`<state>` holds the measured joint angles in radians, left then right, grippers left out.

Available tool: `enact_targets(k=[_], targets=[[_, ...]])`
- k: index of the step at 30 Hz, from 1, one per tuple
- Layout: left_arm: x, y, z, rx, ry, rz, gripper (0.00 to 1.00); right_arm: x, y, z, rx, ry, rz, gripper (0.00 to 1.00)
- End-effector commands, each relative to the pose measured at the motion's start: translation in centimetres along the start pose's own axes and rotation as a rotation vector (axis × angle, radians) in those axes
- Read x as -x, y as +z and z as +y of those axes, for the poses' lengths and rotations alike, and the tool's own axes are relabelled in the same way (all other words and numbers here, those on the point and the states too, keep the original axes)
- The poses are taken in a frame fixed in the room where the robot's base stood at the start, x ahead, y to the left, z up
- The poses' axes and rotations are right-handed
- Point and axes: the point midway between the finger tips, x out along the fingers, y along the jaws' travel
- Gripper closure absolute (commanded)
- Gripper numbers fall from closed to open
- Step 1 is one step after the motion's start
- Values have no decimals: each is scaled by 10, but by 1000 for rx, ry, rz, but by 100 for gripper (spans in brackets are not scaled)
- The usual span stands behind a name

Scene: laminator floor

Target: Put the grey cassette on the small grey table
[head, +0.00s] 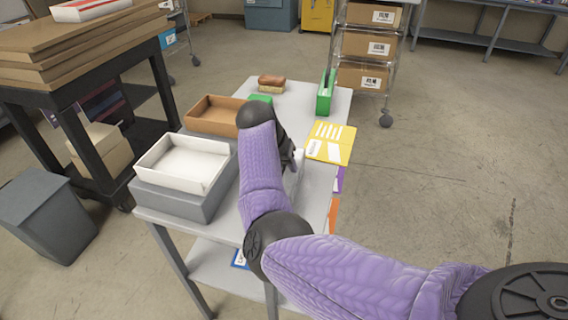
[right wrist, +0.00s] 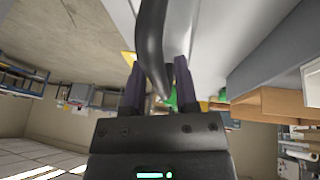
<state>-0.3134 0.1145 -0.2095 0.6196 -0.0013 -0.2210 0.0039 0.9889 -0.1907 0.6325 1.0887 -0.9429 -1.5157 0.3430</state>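The small grey table (head: 318,107) stands in the middle of the head view with several things on it. My right arm reaches over it, and my right gripper (head: 293,158) is low over its right side, partly hidden behind the arm. In the right wrist view the two dark fingers (right wrist: 158,88) stand apart. A dark grey curved thing (right wrist: 152,38) shows between them, not clearly gripped; I cannot tell what it is. I cannot pick out the grey cassette for sure. My left gripper is not in view.
A white tray (head: 185,160) sits on a grey box (head: 172,201) at the table's left end, beside a brown tray (head: 214,112). A green holder (head: 325,93) stands at the far right corner. A yellow folder (head: 332,143) overhangs the right edge. Open floor (head: 450,160) lies right.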

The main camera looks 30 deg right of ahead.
Motion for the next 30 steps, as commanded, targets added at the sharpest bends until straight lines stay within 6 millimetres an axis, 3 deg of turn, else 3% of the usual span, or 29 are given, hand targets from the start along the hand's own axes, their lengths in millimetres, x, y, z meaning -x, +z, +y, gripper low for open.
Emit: enact_targets(k=[2, 11, 14, 22, 26, 30], targets=[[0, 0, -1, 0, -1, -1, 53, 0, 0, 0, 0, 0, 0, 45], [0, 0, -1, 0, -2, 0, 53, 3, -1, 0, 0, -1, 1, 45], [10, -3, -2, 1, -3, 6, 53, 23, -2, 0, 0, -3, 2, 45], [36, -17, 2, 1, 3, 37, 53, 98, -3, 1, 0, -3, 3, 45], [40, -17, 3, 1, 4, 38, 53, 118, -2, 1, 0, -1, 2, 45], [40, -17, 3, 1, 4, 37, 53, 123, -1, 0, 0, 0, 0, 45]])
